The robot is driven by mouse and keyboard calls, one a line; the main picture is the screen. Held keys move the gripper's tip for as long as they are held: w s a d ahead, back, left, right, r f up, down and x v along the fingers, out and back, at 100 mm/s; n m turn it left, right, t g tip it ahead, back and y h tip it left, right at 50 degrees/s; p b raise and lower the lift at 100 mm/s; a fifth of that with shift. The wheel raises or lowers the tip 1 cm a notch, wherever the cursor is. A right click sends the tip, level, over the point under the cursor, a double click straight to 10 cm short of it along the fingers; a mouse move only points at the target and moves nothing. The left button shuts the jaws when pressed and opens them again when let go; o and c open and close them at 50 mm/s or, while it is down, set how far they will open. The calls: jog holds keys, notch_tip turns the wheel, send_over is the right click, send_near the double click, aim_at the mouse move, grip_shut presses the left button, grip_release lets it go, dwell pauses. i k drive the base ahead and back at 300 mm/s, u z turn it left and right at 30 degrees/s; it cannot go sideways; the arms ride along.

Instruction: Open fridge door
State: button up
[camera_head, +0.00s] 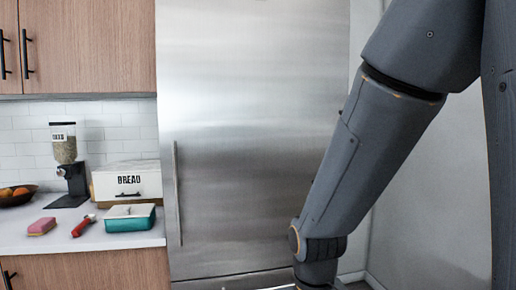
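The fridge door (250,110) is a tall brushed-steel panel in the middle of the view and looks shut. Its long vertical handle (178,195) is on the left side of the door, with nothing touching it. My arm comes in from the upper right and runs down in front of the door's lower right part. My gripper is not visible; the arm leaves the picture at the bottom edge, right of the handle.
Left of the fridge is a white counter (75,238) with a bread box (128,181), a teal dish (130,218), a dispenser (66,165), a pink sponge (42,226), a red item (84,225) and a fruit bowl (15,195). Wooden cabinets (90,45) hang above.

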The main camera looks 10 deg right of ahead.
aim_at(252, 95)
jog(key=u, duration=0.45)
jog(key=k, duration=1.2)
jog(key=u, duration=1.4)
jog(key=i, duration=1.2)
jog(key=z, duration=0.95)
jog(key=i, duration=0.4)
jog(key=z, duration=0.35)
